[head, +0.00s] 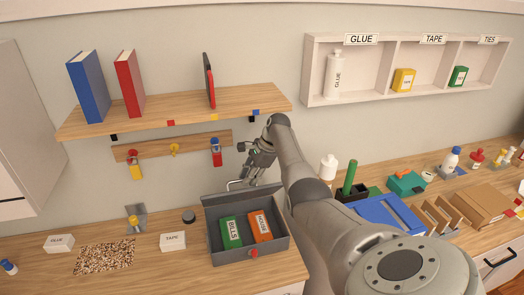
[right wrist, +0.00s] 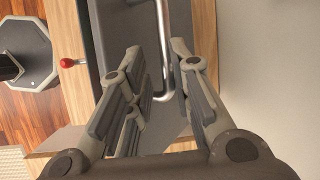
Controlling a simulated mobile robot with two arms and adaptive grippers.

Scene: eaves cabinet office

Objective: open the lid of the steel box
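The steel box (head: 280,247) stands on the wooden counter in the head view. Its inside shows, with a green carton (head: 230,232) and an orange carton (head: 260,226) in it. Its grey lid (head: 244,196) is raised at the back edge. A bent metal handle (head: 235,183) shows at the lid. My right gripper (head: 256,163) is just above and behind the lid. In the right wrist view my right gripper (right wrist: 158,68) is open, with the handle bar (right wrist: 163,40) between its fingers; a firm grip does not show. My left gripper is out of view.
A red knob (head: 253,253) sits on the box front. A shelf (head: 180,108) with books is above, and a hook rail (head: 173,146) with padlocks is left of my gripper. A blue folder (head: 388,213) and a black holder (head: 352,192) stand to the right.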

